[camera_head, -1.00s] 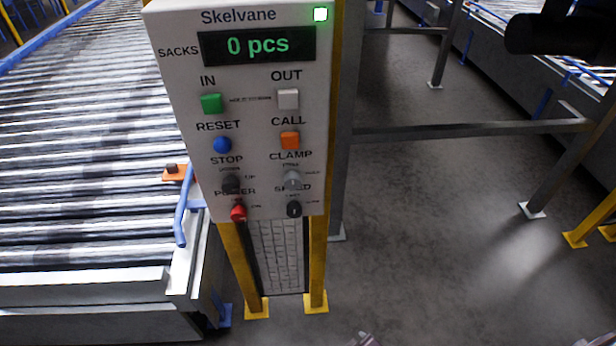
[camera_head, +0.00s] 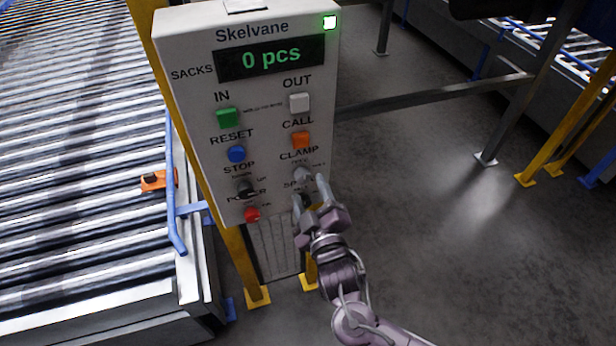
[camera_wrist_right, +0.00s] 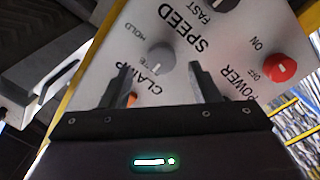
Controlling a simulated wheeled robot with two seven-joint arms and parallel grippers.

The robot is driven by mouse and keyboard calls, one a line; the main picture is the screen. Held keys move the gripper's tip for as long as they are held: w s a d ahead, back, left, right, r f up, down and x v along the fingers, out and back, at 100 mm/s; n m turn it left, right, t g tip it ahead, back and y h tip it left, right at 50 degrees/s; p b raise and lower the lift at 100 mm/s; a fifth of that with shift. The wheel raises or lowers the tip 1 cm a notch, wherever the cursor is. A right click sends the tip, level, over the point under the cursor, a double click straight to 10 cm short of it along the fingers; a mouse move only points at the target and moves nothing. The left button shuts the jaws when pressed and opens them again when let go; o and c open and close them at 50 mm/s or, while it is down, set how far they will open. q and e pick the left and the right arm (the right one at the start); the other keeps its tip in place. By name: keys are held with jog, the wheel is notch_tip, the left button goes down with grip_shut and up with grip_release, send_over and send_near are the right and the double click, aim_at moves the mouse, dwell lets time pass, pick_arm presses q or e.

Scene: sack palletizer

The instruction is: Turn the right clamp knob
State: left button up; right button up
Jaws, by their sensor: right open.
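The grey clamp knob (camera_head: 301,174) sits under the CLAMP label in the right column of the control panel (camera_head: 180,110). In the right wrist view the clamp knob (camera_wrist_right: 161,57) shows upside down, between and beyond the two fingertips. My right gripper (camera_head: 310,192) is open and empty in front of the panel's lower right part; in its wrist view the fingers (camera_wrist_right: 161,84) stand apart, with the knob seen in the gap. I see no contact with the knob. My left gripper is not in view.
The dark speed knob (camera_wrist_right: 228,4) is just below the clamp knob and partly hidden in the head view. The red power knob (camera_head: 252,214) and orange call button (camera_head: 301,140) are close by. A roller conveyor (camera_head: 80,200) runs left; open floor (camera_head: 430,240) lies right.

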aim_at(303, 180)
jog(key=x, duration=0.2)
jog(key=shift+w+a+r+p, duration=0.1)
jog(key=shift+w+a+p, duration=0.15)
jog(key=shift+w+p, duration=0.1)
jog(key=shift+w+a, duration=0.15)
jog(key=shift+w, duration=0.4)
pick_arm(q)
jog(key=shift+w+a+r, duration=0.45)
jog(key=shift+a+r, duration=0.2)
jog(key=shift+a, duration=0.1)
pick_arm(e)
jog(key=c, duration=1)
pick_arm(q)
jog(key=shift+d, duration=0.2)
